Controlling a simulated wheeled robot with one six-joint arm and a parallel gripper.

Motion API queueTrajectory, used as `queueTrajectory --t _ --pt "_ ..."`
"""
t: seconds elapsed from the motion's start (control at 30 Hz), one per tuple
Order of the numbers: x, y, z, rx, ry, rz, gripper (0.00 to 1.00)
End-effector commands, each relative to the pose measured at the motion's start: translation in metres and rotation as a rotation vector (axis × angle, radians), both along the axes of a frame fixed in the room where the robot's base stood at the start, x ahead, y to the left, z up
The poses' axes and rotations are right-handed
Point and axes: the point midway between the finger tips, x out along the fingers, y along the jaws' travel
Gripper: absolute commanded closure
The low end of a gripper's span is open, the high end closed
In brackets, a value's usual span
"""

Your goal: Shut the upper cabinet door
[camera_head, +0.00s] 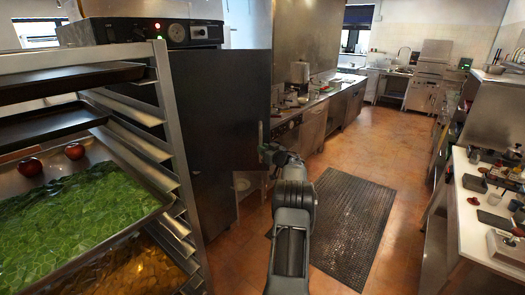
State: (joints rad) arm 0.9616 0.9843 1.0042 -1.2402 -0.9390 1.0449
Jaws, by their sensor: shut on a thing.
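The upper cabinet door (240,110) is a dark, flat panel in the middle left of the head view. It seems to stand open, its free edge reaching out to the right beyond the cabinet body below. My gripper (264,150) is at the lower part of this free edge, shut on it or on a handle there. The fingertips are small and partly hidden, so the exact contact is unclear. The dark cabinet (200,190) stands behind the tray rack, which hides part of it. The inside of the cabinet is not visible.
A metal rack (170,120) with trays of greens and two red fruits stands close on the left. A black floor mat (345,225) lies right of my arm. A white worktop (465,215) with small items lines the right. The tiled aisle between is clear.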

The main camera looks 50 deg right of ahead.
Motion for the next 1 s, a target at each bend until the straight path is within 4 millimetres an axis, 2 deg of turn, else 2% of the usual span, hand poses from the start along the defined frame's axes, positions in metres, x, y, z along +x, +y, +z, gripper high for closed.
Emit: queueTrajectory --t 0.1,0.13,0.23,0.47,0.63,0.77,1.0 --pt "-0.001 -0.001 0.001 0.000 -0.001 -0.003 1.00" --pt "-0.001 -0.001 0.001 0.000 -0.001 -0.003 0.80" --pt "-0.001 -0.001 0.001 0.000 -0.001 -0.002 0.71" --pt "0.000 0.001 0.000 -0.001 -0.001 0.000 0.71" --pt "-0.011 0.001 0.000 -0.001 -0.001 -0.001 0.71" --pt "-0.032 0.003 -0.002 -0.001 -0.001 -0.002 0.71" --pt "-0.083 0.007 -0.002 -0.001 0.000 -0.004 0.71"
